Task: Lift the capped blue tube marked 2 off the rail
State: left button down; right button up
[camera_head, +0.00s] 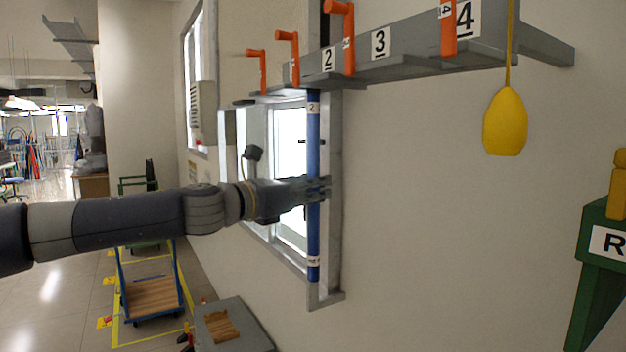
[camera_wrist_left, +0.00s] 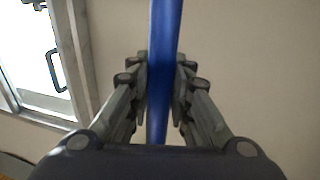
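The blue tube (camera_head: 313,150) hangs upright in front of the window edge, with a white label marked 2 near its top and another pale label near its lower end. Its top end is at the underside of the grey rail (camera_head: 420,42), by the 2 plate; whether it is still seated there I cannot tell. My left gripper (camera_head: 319,188) is around the tube's middle. In the left wrist view, the fingers (camera_wrist_left: 162,82) press close on both sides of the tube (camera_wrist_left: 164,30), with no clear gap. My right gripper is not in view.
A yellow teardrop-shaped weight (camera_head: 505,122) hangs at the right. A green bracket (camera_head: 598,270) marked R is at the far right. The wall between is bare.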

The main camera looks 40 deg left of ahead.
pick_arm(q)
jog(key=shift+s, duration=0.1)
dwell(0.3)
jog(key=r, duration=0.2)
jog(key=r+b, duration=0.1)
jog(key=r, duration=0.1)
jog(key=s+r+b, duration=0.1)
jog(key=r, duration=0.2)
jog(key=shift+a, duration=0.15)
jog(key=s+a+b, duration=0.2)
jog(key=s+b, duration=0.1)
jog(key=s, duration=0.6)
jog(key=s+a+b, duration=0.3)
jog(key=s, duration=0.6)
jog(key=shift+a+b, duration=0.15)
jog(key=shift+b, duration=0.2)
jog(key=shift+f, duration=0.15)
